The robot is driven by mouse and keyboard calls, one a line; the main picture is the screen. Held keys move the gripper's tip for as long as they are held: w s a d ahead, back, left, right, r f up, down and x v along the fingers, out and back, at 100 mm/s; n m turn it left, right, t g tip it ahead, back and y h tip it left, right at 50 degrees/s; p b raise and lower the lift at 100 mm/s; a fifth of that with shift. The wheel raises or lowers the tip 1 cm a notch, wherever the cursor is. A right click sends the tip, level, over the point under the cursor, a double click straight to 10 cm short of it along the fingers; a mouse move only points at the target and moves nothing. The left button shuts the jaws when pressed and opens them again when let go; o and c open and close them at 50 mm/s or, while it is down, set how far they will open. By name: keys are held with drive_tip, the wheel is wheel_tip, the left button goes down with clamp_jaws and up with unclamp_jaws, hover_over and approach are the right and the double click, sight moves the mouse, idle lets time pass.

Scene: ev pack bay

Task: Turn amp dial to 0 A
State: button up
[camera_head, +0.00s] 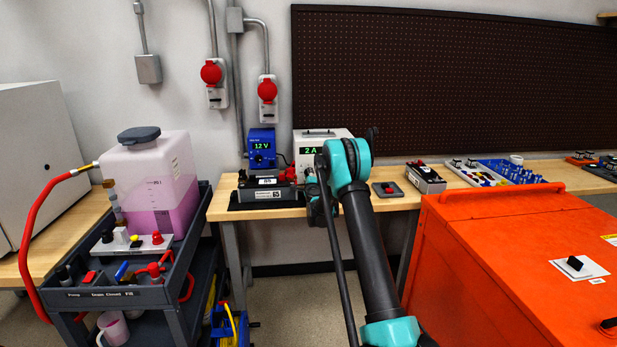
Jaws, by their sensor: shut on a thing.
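A white power unit (327,137) stands on the back workbench, and its green display (311,151) reads 2 A. The amp dial is hidden from view behind my arm, on the lower front of this unit. My gripper (313,184) is at the front of the white unit, below the display. It is partly covered by my own arm links. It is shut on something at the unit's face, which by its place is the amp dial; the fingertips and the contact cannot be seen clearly.
An orange cabinet (510,262) fills the right foreground, and a grey cart (130,295) with a pink-liquid tank (150,180) stands left.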

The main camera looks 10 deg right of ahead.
drive_tip(key=shift+n, duration=1.7)
drive_tip(key=shift+f, duration=0.1)
drive_tip(key=shift+a, duration=0.1)
drive_tip(key=o, duration=1.1)
drive_tip(key=shift+o, duration=0.2)
drive_tip(key=s, duration=1.2)
